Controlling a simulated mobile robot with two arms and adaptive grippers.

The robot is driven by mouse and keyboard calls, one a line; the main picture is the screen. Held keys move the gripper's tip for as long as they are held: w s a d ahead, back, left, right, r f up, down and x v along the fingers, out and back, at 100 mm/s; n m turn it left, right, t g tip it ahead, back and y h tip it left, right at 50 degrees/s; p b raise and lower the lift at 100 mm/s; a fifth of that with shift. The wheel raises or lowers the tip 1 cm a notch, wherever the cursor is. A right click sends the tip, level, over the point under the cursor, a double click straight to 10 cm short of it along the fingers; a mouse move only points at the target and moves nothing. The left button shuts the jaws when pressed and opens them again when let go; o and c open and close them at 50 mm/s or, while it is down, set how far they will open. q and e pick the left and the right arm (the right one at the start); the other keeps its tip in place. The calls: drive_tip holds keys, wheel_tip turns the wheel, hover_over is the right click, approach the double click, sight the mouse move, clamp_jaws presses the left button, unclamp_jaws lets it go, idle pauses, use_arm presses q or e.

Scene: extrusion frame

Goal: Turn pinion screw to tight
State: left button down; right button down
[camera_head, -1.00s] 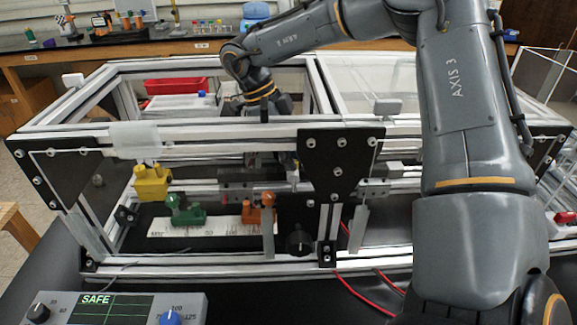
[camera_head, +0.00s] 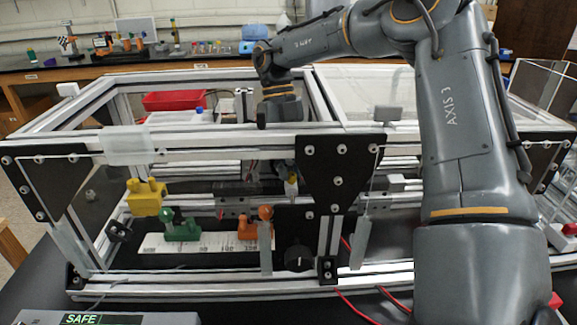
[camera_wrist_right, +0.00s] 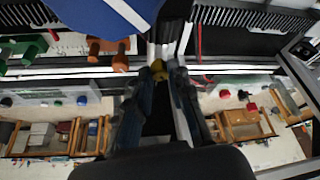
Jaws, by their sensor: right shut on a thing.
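My right gripper (camera_wrist_right: 165,78) reaches down into the extrusion frame (camera_head: 230,140). In the head view its wrist shows just behind the front top beam, and that beam hides part of the fingers. In the right wrist view the two dark fingers come together on a small yellow piece (camera_wrist_right: 158,68), which may be the pinion screw. I cannot read how far it is turned. A black knob (camera_head: 299,257) with a white mark sits low at the front, below the black plate (camera_head: 338,165). My left gripper is not in view.
Dark toothed racks (camera_wrist_right: 255,18) show near the fingers. A display (camera_head: 82,319) reads SAFE. Red cables lie at the front.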

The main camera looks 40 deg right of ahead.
drive_tip(key=shift+d+m+y, duration=0.1)
drive_tip(key=shift+m+y, duration=0.3)
drive_tip(key=shift+m, duration=0.6)
drive_tip(key=c, duration=1.2)
unclamp_jaws()
drive_tip(key=v, duration=0.7)
drive_tip(key=shift+r, duration=0.25)
drive_tip(key=shift+d, duration=0.1)
